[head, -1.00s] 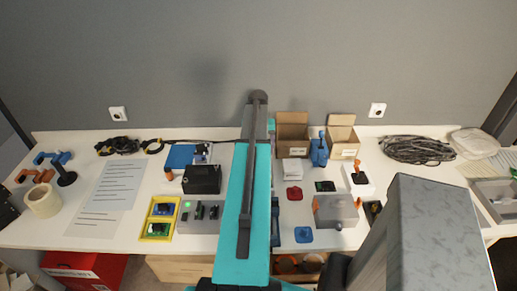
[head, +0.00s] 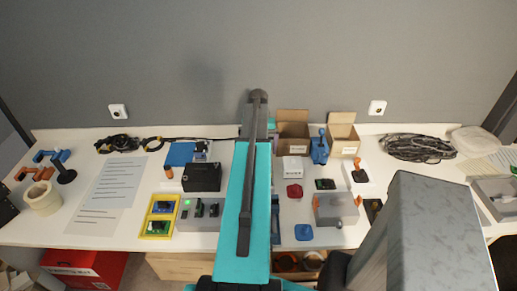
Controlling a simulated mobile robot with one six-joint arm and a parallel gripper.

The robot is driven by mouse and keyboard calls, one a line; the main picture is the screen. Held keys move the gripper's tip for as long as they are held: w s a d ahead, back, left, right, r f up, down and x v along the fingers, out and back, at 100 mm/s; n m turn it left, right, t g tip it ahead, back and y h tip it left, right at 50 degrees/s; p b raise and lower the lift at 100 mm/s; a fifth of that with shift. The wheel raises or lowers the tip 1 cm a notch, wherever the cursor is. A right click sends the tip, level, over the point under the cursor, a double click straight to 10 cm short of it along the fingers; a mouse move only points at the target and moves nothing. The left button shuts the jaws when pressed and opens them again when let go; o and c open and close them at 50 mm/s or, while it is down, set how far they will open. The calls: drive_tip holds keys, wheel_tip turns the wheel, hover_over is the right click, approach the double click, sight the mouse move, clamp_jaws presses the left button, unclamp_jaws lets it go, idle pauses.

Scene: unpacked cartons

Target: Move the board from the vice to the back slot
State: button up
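My arm stretches up the middle of the head view and covers the bench centre. My gripper is hidden and I cannot see whether it holds anything. A green board (head: 158,228) and a blue board (head: 163,208) lie in a yellow tray (head: 146,235) left of the arm. A grey fixture (head: 197,225) with dark slots and a green light stands beside the tray. A small dark green board (head: 325,184) lies right of the arm. A blue tool (head: 320,151) with an upright handle, possibly the vice, stands near the cartons. I cannot tell which slot is the back one.
A black box (head: 203,177) stands left of the arm. Two open cartons (head: 293,143) stand at the back. A grey box (head: 335,209) with orange parts, a red piece (head: 294,191) and a blue piece (head: 304,232) are to the right. Paper sheets (head: 108,195) lie on the left.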

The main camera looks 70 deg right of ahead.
wheel_tip(320, 180, up, 14)
drive_tip(key=b, duration=0.3)
drive_tip(key=shift+f, duration=0.15)
idle(0.5)
idle(0.8)
